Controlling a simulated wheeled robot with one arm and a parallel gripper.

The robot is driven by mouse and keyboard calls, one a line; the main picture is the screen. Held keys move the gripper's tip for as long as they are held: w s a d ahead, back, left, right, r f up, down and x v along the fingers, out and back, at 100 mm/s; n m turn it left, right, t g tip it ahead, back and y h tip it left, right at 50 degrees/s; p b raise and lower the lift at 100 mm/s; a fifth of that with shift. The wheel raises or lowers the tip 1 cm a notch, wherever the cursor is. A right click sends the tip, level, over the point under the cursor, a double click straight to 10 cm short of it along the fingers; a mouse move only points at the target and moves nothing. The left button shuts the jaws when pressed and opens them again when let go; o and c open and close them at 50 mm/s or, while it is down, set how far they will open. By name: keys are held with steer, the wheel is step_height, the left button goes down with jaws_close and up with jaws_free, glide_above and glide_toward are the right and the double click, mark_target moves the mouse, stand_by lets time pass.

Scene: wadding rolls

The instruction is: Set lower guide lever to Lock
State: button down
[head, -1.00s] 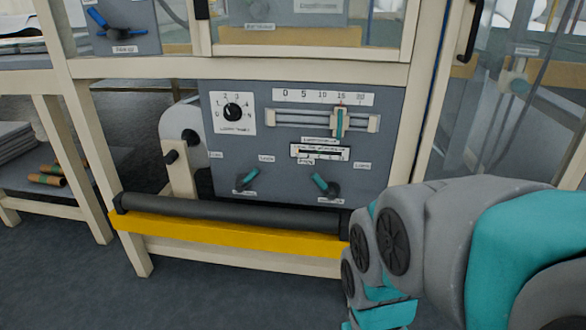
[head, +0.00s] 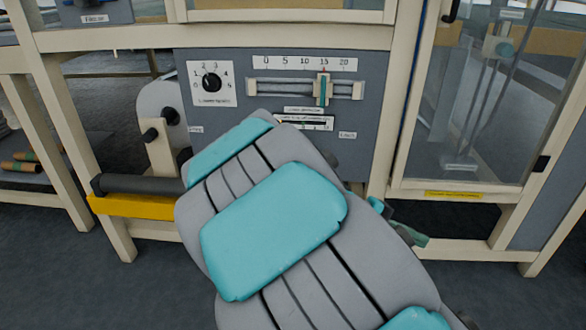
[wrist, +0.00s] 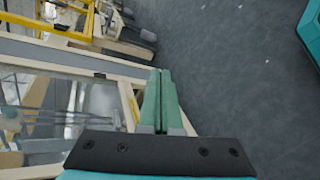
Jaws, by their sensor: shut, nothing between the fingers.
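Both levers low on the grey control panel (head: 375,125) are mostly hidden behind my arm in the head view, so I cannot tell how the lower guide lever is set. A dark bit of the right lever's mount (head: 331,160) shows at the arm's edge. A "Lock" label (head: 347,135) shows to the right and a "Free" label (head: 195,129) to the left. My gripper (head: 422,240) shows partly past the arm, right of the panel and low. In the wrist view my gripper (wrist: 160,72) is shut and empty, over floor and machine frame.
Above the levers are a dial (head: 211,83) and a slider with a teal handle (head: 322,90). A dark roller over a yellow bar (head: 135,205) sticks out at lower left. A glazed door (head: 470,120) stands to the right. Floor (head: 60,270) is clear at front left.

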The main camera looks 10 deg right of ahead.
steer(key=w+a+f+n+t+h+b, duration=0.1)
steer(key=w+a+n+t+h, duration=0.25)
steer(key=w, duration=0.65)
steer(key=w+a+n+t+h+b, duration=0.25)
steer(key=w+a+t, duration=0.25)
steer(key=w, duration=0.4)
steer(key=w+a+f+n+t+y, duration=0.1)
steer(key=w+a+f+n+t, duration=0.3)
steer(key=a, duration=0.4)
steer(key=w+a+f+n+t+y+b, duration=0.1)
steer(key=w+a+f+n+t+y, duration=0.1)
steer(key=w+a+f+n+t, duration=0.3)
steer(key=w+a+t, duration=0.2)
steer(key=a, duration=0.2)
steer(key=shift+f, duration=0.2)
steer(key=shift+w+d, duration=0.1)
steer(key=s+d+r+b+x, duration=0.1)
steer(key=s+x, duration=0.1)
steer(key=x, duration=1)
steer(key=shift+w+d+r, duration=0.2)
steer(key=shift+d+r, duration=0.2)
steer(key=shift+r, duration=0.05)
steer(key=shift+r, duration=0.1)
